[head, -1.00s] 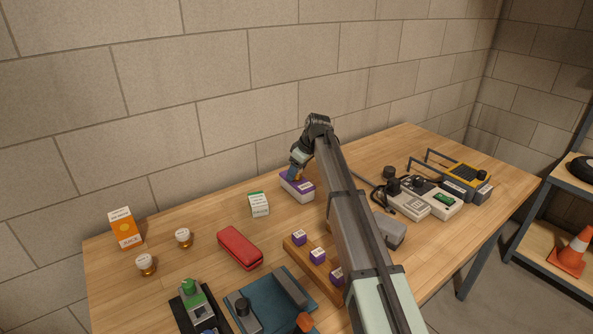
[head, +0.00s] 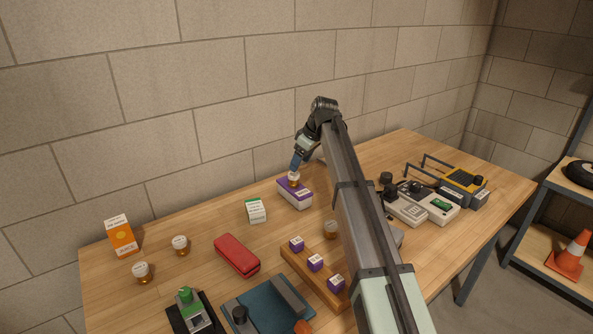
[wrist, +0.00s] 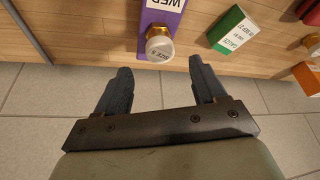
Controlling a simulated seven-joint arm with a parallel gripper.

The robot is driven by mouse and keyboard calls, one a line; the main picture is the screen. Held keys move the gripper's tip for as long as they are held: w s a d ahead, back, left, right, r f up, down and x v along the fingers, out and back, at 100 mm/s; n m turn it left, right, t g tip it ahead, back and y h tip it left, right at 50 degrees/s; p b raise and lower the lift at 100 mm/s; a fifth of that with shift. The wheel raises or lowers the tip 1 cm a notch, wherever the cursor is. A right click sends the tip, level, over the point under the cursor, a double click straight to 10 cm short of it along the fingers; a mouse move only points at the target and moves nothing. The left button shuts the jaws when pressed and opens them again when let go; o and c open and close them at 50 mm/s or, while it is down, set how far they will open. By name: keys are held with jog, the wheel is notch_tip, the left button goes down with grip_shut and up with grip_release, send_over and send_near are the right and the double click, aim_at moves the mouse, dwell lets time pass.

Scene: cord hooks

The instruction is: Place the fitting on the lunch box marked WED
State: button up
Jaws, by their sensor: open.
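The lunch box marked WED (wrist: 172,18) is purple and white. It also shows in the head view (head: 296,197), in the middle of the table towards the wall. A fitting (wrist: 159,46) with a white cap marked SIZE 5 and a brass-coloured body stands on its top, near one end; it also shows in the head view (head: 293,178). My gripper (wrist: 160,68) is open, its fingers apart and clear of the fitting. In the head view my gripper (head: 297,164) is just above and behind the fitting.
Similar fittings (head: 180,245) stand nearby. A wooden rack (head: 295,261) with purple blocks is in front. Instruments (head: 436,204) crowd the right side.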

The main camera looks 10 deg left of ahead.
jog(key=shift+v, duration=2)
